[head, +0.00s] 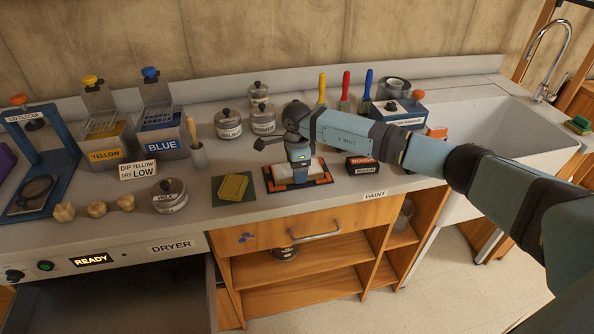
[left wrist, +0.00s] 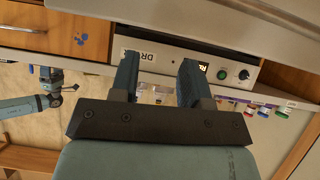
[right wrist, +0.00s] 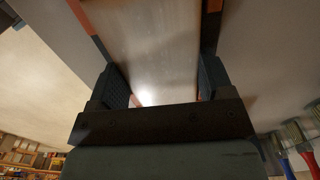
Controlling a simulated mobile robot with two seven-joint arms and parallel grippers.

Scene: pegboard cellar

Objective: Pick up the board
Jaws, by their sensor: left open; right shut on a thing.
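The board (head: 313,166) is a pale flat panel in a dark holder with orange corners (head: 325,180) on the counter. My right gripper (head: 300,178) points down over it and covers its middle. In the right wrist view the pale board (right wrist: 150,45) fills the space between the fingers of my right gripper (right wrist: 160,82), which is shut on it. I cannot tell whether the board is clear of the holder. My left gripper (left wrist: 160,75) shows only in the left wrist view, open and empty, with the dryer front (left wrist: 165,60) beyond it.
A green mat with a yellow block (head: 233,187) lies left of the holder. A small dark and red block (head: 362,166) sits close on its right. Jars (head: 229,123) and colored-handled tools (head: 346,88) stand behind. The sink (head: 490,130) is at right; the dryer drawer (head: 120,300) is open below.

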